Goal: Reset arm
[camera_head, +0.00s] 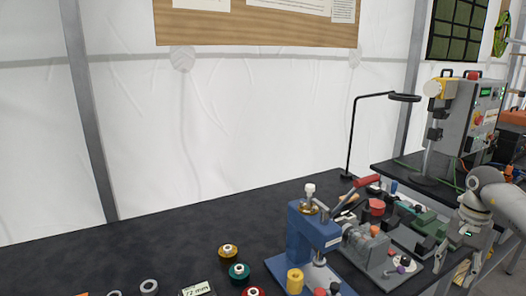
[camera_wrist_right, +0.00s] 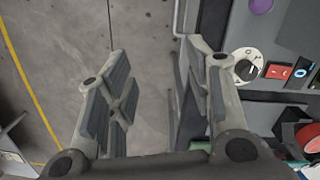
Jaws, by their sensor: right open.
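My right arm (camera_head: 497,201) comes in from the right edge in the head view. My right gripper (camera_head: 457,264) hangs at the right front edge of the black bench, pointing down. It is open. In the right wrist view the two fingers of the right gripper (camera_wrist_right: 155,80) stand wide apart with nothing between them. Grey floor shows through the gap. My left gripper is not in either view.
A blue press (camera_head: 312,238) stands on the black bench (camera_head: 150,240), left of my right gripper. Several coloured spools lie farther left. A grey control box (camera_head: 478,110) and a black lamp (camera_head: 352,130) stand behind. A rotary switch (camera_wrist_right: 246,65) is close beside the right finger.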

